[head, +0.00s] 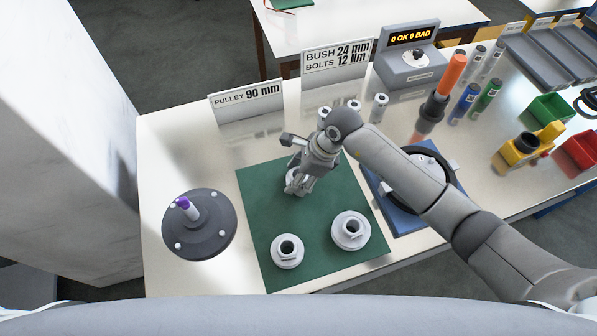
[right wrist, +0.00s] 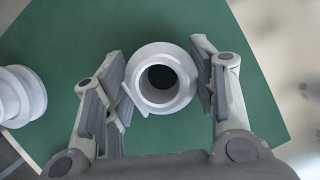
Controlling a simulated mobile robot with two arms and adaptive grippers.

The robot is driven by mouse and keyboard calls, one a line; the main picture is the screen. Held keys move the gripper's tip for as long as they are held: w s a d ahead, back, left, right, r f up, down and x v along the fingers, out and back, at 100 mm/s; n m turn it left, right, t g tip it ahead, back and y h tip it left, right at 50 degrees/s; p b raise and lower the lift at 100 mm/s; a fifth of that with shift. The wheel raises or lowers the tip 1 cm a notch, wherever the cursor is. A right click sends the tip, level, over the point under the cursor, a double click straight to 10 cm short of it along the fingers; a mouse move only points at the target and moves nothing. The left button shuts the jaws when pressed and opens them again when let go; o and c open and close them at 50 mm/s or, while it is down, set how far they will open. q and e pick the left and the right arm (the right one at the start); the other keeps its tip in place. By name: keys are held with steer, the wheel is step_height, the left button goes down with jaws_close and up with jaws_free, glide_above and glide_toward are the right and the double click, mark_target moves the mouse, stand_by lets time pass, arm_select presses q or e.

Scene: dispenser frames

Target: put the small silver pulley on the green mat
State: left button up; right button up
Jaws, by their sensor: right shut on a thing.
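The green mat (head: 262,212) lies on the table and also fills most of the right wrist view (right wrist: 255,130). My right gripper (head: 296,188) is over the mat's upper middle, shut on a small silver pulley (right wrist: 160,103) with a round bore. In the head view the gripper mostly hides this pulley. I cannot tell whether it touches the mat. Two other silver pulleys stand on the mat's near part, one at the left (head: 288,263) and a wider one at the right (head: 350,242). My left gripper is not in view.
A dark round plate with a purple-tipped post (head: 190,240) stands left of the mat. A blue base with a dark ring (head: 390,205) is at the right, partly under my arm. Signs, including PULLEY 90 mm (head: 247,95), and small silver cylinders (head: 379,107) stand behind.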

steer(key=shift+f, duration=0.2)
steer(key=o, duration=1.2)
steer(key=shift+r, duration=0.1)
steer(key=shift+o, duration=0.2)
steer(key=shift+r, duration=0.15)
steer(key=shift+d+r, duration=0.15)
steer(key=shift+r, duration=0.05)
steer(key=b+v, duration=0.2)
steer(key=v, duration=0.9)
steer(key=shift+r+b, duration=0.25)
steer(key=shift+b, duration=0.15)
